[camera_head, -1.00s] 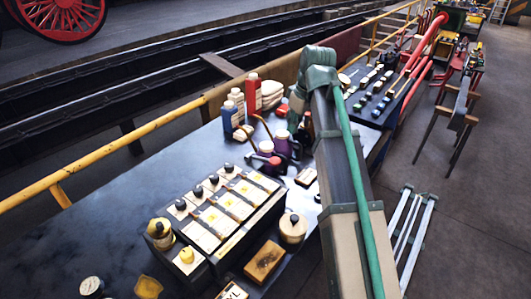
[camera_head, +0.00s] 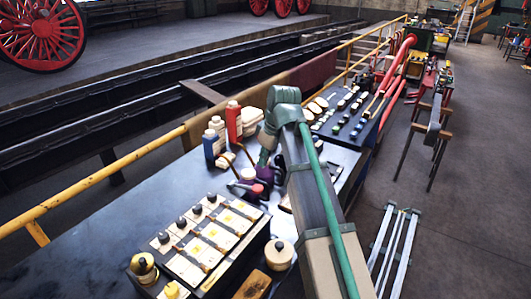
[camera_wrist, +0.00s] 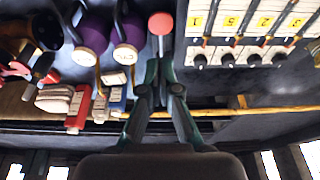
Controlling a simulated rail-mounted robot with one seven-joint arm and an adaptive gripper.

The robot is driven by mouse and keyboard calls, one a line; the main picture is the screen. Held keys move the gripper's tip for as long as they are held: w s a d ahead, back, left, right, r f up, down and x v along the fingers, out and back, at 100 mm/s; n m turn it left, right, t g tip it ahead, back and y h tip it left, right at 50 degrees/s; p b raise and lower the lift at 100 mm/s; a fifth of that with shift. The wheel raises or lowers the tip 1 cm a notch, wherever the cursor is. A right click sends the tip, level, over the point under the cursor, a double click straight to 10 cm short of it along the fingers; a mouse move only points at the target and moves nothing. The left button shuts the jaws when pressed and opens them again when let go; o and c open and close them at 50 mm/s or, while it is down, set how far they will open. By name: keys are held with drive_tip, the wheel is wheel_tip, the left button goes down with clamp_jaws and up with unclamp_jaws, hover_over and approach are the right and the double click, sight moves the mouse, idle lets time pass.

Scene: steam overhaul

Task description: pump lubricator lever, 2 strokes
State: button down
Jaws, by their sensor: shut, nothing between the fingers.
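In the wrist view, a red round knob on a thin metal rod, which looks like the lubricator lever (camera_wrist: 161,23), stands at the top centre. My gripper (camera_wrist: 161,62) is shut and empty, its fingertips just below the red knob and close to the rod; I cannot tell whether they touch. A red knob also shows in the head view (camera_head: 264,188), past the far end of the box of numbered labels. In the head view my arm hides most of my gripper.
The dark box with numbered labels and black knobs (camera_head: 205,240) is close by; it is at the right in the wrist view (camera_wrist: 250,25). Purple containers (camera_wrist: 92,33), a red bottle (camera_head: 233,122) and a blue bottle (camera_head: 211,145) stand near. A yellow railing (camera_head: 100,180) runs behind the bench.

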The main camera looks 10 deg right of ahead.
drive_tip(key=p, duration=0.2)
hover_over(258, 187)
drive_tip(key=f, duration=0.7)
drive_tip(key=shift+s+d+f, duration=0.2)
drive_tip(key=shift+s+d, duration=0.05)
drive_tip(key=shift+s, duration=0.05)
drive_tip(key=shift+f+p, duration=0.45)
drive_tip(key=shift+f, duration=0.6)
